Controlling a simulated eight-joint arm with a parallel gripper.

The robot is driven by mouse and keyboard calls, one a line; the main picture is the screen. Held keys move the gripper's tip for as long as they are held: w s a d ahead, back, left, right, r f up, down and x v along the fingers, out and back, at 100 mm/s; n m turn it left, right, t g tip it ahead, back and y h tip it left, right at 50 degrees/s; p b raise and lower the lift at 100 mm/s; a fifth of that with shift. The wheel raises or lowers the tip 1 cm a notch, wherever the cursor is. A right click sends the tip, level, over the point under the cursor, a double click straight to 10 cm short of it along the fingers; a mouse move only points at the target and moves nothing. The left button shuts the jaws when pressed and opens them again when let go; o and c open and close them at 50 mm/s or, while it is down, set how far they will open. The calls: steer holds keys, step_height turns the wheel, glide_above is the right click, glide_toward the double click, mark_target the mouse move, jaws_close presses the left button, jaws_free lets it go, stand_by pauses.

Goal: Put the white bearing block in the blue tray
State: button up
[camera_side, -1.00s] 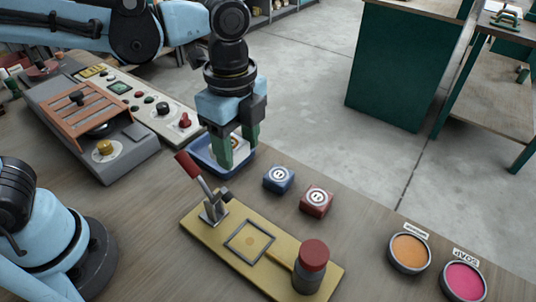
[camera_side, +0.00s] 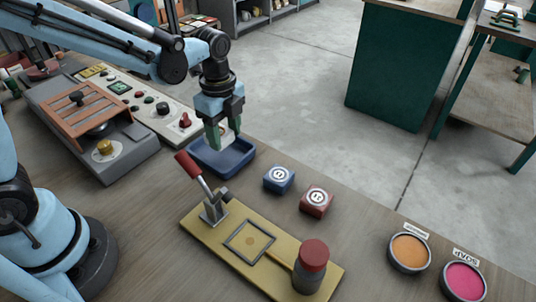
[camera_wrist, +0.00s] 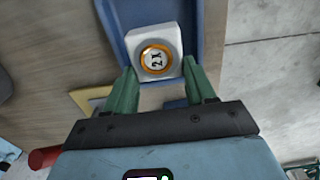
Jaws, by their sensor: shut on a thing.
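The white bearing block (camera_wrist: 158,52), with an orange-ringed label on its face, sits between the green fingertips in the wrist view. My gripper (camera_wrist: 161,84) is shut on it. In the side view my gripper (camera_side: 222,138) hangs above the back part of the blue tray (camera_side: 228,165), and the fingers mostly hide the block there. The tray's visible floor looks empty. In the wrist view the blue tray (camera_wrist: 212,35) shows behind and beside the block.
A blue block (camera_side: 278,179) and a red block (camera_side: 316,200) stand right of the tray. A yellow fixture board (camera_side: 215,238) with a red-handled clamp (camera_side: 190,166) lies in front. A control panel (camera_side: 150,105) is to the left. Orange (camera_side: 409,251) and pink (camera_side: 464,280) pots sit at right.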

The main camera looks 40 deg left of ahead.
mark_target(225, 135)
steer(key=shift+f, duration=1.85)
steer(key=o, duration=1.4)
steer(key=shift+f, duration=0.15)
steer(key=shift+c, duration=0.2)
